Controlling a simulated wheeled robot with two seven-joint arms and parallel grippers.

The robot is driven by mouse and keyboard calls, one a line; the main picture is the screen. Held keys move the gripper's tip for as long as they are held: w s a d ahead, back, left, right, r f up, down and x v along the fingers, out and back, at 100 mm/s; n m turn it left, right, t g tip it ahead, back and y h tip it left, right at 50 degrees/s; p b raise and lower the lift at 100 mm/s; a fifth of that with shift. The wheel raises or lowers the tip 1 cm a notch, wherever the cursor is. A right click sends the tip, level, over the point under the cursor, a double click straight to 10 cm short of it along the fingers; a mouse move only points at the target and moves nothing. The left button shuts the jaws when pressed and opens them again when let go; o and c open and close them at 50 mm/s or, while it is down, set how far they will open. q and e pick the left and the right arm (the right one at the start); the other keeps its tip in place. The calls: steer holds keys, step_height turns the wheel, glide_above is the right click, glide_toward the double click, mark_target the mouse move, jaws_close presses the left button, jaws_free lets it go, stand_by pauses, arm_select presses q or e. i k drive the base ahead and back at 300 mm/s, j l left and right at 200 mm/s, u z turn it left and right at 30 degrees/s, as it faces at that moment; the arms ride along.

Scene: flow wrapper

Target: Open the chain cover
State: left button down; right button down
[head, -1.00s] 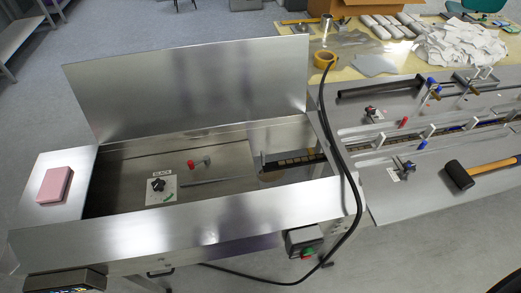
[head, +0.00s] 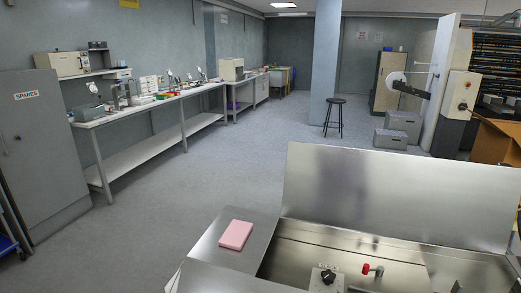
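The chain cover (head: 398,200) is a broad sheet-metal lid at the lower right of the head view. It stands raised along the back edge of the metal machine housing. The open trough (head: 315,258) below it shows a black knob (head: 328,276) on a pale plate and a red-tipped lever (head: 372,270). The front of the housing is cut off by the bottom edge of the picture. Neither of my grippers is in view.
A pink block (head: 236,234) lies on the housing's left end top (head: 208,250). Open floor (head: 225,170) stretches behind and left of the machine. A grey cabinet (head: 40,150) and a long workbench (head: 165,97) line the left wall. A stool (head: 334,115) stands farther back.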

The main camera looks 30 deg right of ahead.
mark_target(456, 204)
steer(key=i+j+u, duration=0.2)
steer(key=u, duration=0.15)
steer(key=i+j+u, duration=0.5)
steer(key=u, duration=0.25)
steer(key=i+z, duration=0.4)
steer(key=i+j+z, duration=0.1)
steer(key=i+z, duration=0.3)
steer(key=i+j+z, duration=0.25)
steer(key=i+z, duration=0.2)
steer(key=i+l+z, duration=0.5)
steer(key=i+z, duration=0.3)
steer(key=i+l+z, duration=0.1)
steer(key=i+z, duration=0.75)
steer(key=i+j+z, duration=0.25)
steer(key=z, duration=0.15)
steer(key=i+z, duration=0.25)
steer(key=z, duration=0.2)
steer(key=i+z, duration=0.25)
steer(key=z, duration=0.2)
steer(key=i+z, duration=0.25)
steer(key=z, duration=0.2)
steer(key=i+j+z, duration=0.2)
steer(key=z, duration=0.25)
steer(key=i+j+z, duration=0.15)
steer(key=j+z, duration=0.15)
steer(key=z, duration=0.2)
